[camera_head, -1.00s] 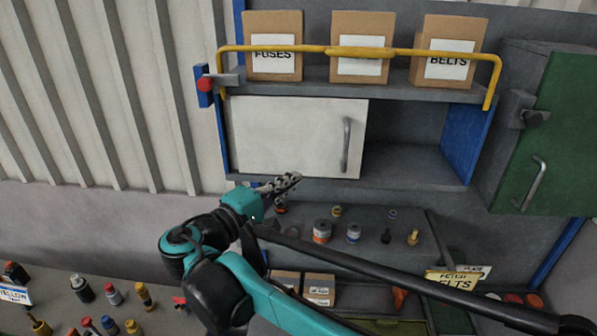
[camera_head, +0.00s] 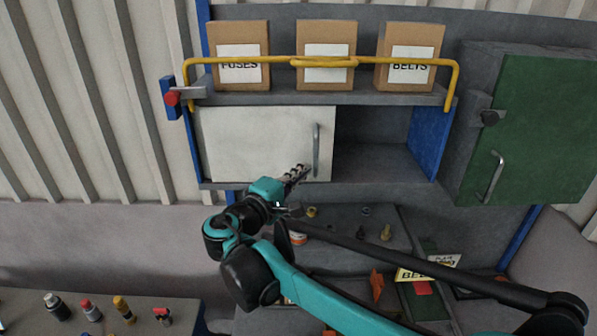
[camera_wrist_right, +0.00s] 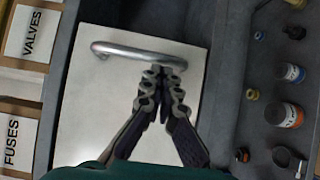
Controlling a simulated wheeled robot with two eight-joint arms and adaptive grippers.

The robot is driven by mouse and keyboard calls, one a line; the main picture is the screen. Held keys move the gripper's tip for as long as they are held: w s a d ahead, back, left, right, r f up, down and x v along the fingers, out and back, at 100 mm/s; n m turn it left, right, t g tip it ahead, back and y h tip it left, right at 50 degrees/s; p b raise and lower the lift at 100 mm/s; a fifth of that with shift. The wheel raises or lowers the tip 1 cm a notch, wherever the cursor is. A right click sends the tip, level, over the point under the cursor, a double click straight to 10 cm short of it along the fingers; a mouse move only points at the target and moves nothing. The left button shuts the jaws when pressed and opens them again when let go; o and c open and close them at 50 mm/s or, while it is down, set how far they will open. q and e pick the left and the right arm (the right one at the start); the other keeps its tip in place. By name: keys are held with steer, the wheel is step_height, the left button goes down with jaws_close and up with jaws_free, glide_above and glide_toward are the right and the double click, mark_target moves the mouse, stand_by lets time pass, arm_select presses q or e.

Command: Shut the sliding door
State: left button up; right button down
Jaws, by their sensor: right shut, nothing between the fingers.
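The white sliding door (camera_head: 258,142) covers the left part of the cabinet's middle bay, and the bay's right part is open. Its silver bar handle (camera_head: 316,140) stands upright near the door's right edge. My right gripper (camera_head: 298,171) is shut and empty, just left of the handle's lower end in the head view. In the right wrist view, the fingertips (camera_wrist_right: 161,77) overlap the end of the handle (camera_wrist_right: 130,54) in front of the door (camera_wrist_right: 95,105). I cannot tell whether they touch it. My left gripper is not in view.
A yellow rail (camera_head: 320,62) runs in front of boxes on the shelf above. A green door (camera_head: 508,130) with its own handle is at the right. Small bottles and caps stand on the ledge (camera_head: 345,232) below. The open part of the bay (camera_head: 375,150) looks empty.

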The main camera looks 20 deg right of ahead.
steer(key=s+d, duration=0.4)
steer(key=d, duration=0.9)
steer(key=s+d, duration=0.3)
steer(key=d, duration=1)
steer(key=shift+s+d, duration=0.4)
